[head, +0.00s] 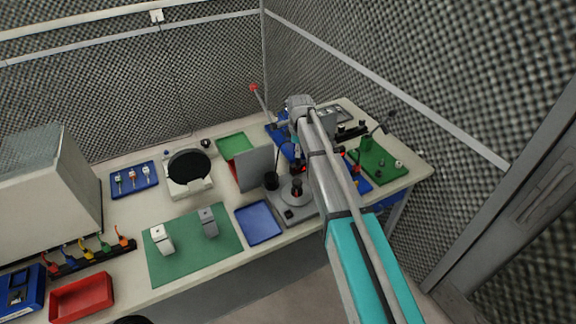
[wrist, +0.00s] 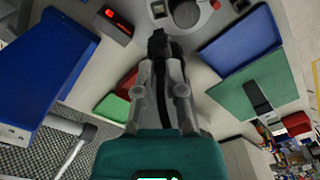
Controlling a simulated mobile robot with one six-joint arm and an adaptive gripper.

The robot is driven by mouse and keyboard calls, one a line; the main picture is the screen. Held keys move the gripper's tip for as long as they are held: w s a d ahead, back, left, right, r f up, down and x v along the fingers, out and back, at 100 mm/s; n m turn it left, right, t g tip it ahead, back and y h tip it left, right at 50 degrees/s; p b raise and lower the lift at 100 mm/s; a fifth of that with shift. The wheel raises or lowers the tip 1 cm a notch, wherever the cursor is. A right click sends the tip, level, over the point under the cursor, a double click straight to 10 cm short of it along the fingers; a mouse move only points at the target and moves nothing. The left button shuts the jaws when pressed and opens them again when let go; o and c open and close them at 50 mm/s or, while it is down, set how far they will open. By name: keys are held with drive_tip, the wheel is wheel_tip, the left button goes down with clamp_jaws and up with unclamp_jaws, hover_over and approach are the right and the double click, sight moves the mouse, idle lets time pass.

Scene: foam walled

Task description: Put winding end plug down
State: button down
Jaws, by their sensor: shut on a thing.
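My gripper (wrist: 160,58) points down the middle of the wrist view, its fingers close together. A small dark piece (wrist: 158,40) sits at the fingertips and seems to be the winding end plug; its outline merges with the black finger pads. In the head view my arm hides the fingertips and the plug. Just beyond the fingertips in the wrist view is a grey machine with a pale round plate (wrist: 188,12). The same machine (head: 284,212) stands at the table's front edge in the head view.
A blue tray (head: 258,222) lies left of the machine, beside a green mat (head: 190,262) bearing two small blocks. A red-display box (wrist: 108,22) is near the gripper.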

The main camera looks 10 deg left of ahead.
drive_tip(key=s+a+n, duration=0.3)
drive_tip(key=s, duration=1.1)
drive_tip(key=s+a+n, duration=0.3)
drive_tip(key=s, duration=1.2)
drive_tip(key=shift+s+a+r, duration=0.15)
drive_tip(key=w+a+f+b, duration=0.6)
drive_tip(key=w+f+b, duration=0.2)
drive_tip(key=w, duration=0.3)
drive_tip(key=shift+w+a+f+b, duration=0.3)
drive_tip(key=shift+f+b, duration=0.1)
drive_tip(key=shift+f, duration=0.15)
